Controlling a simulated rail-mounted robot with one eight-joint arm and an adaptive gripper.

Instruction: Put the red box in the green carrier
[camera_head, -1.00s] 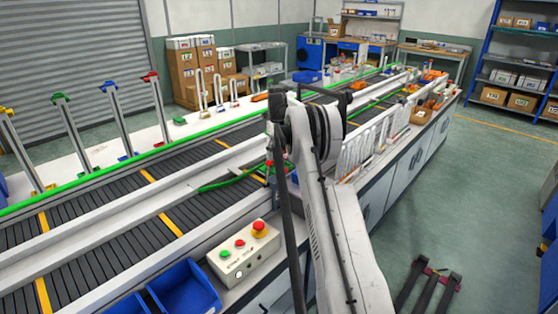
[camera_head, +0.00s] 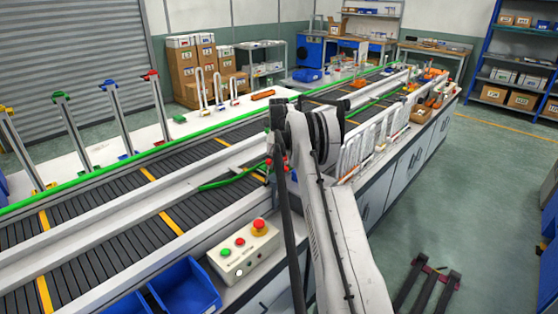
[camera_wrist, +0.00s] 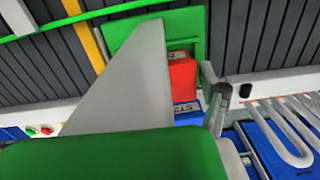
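In the wrist view a green carrier fills the near foreground with its green top (camera_wrist: 110,157). A wide pale post (camera_wrist: 135,85) narrows away from it towards a green base (camera_wrist: 130,32) over the dark conveyor. The red box (camera_wrist: 182,78) shows just right of the post, in front of the base's near edge; I cannot tell whether it rests on the base or hangs above it. A grey finger-like part of my gripper (camera_wrist: 217,97) is right of the red box. The other finger is hidden, so its opening is unclear. My arm hides the gripper in the head view.
A blue box (camera_wrist: 187,109) with a white label is close below the red box. White looped racks (camera_wrist: 290,135) stand at right. The conveyor (camera_head: 110,215) runs diagonally past a control box (camera_head: 242,252). Tall coloured-top posts (camera_head: 75,120) line the far left. Blue bins (camera_head: 185,288) sit in front.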

